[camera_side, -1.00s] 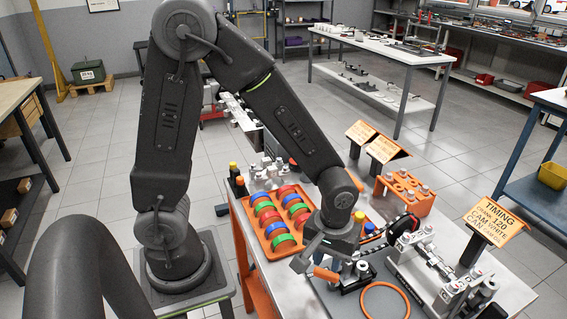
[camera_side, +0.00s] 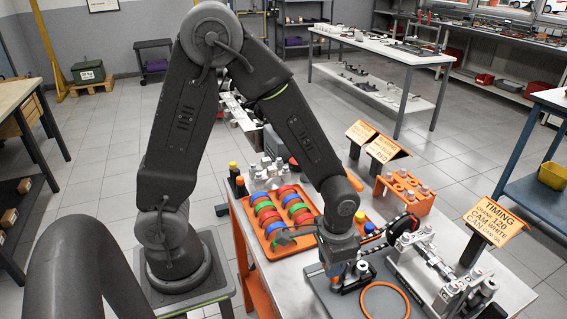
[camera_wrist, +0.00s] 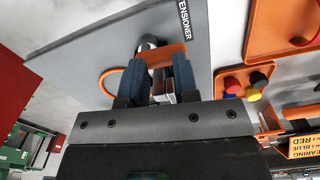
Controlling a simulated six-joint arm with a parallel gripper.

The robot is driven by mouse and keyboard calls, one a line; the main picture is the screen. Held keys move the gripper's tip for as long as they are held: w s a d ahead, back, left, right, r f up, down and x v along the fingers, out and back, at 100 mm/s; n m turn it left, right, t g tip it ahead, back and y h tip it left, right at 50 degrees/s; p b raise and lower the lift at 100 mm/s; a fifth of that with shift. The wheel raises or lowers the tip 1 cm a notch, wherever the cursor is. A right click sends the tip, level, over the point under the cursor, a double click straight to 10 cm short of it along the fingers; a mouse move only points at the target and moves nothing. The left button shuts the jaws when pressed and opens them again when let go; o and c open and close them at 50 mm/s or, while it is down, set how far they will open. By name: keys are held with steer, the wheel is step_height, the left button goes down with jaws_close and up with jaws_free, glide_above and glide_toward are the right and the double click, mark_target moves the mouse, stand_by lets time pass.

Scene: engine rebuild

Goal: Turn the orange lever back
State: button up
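The orange lever (camera_side: 334,271) is on the tensioner unit at the front of the bench, beside a grey post. In the wrist view the orange lever (camera_wrist: 164,54) lies across the space at my fingertips. My gripper (camera_side: 338,262) points down right over the lever; in the wrist view its two blue-grey fingers (camera_wrist: 158,72) stand apart, one toward each end of the lever. I see no clear grip on it, and contact is hard to tell. The grey plate marked TENSIONER (camera_wrist: 105,38) is under it.
An orange ring (camera_side: 385,284) lies on the plate to the right. An orange tray of coloured rings (camera_side: 262,233) is to the left. A belt assembly and metal engine block (camera_side: 440,268) stand close on the right. Sign stands (camera_side: 488,232) rise behind.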

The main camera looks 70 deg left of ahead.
step_height(320, 180, up, 13)
steer(key=s+a+r+n+t, duration=0.3)
steer(key=s+a+r+t, duration=0.2)
steer(key=s+a+r, duration=0.2)
steer(key=shift+s+a+r+n, duration=0.2)
steer(key=shift+a+r+n, duration=0.2)
steer(key=shift+r, duration=0.25)
stand_by(0.3)
steer(key=shift+o, duration=0.3)
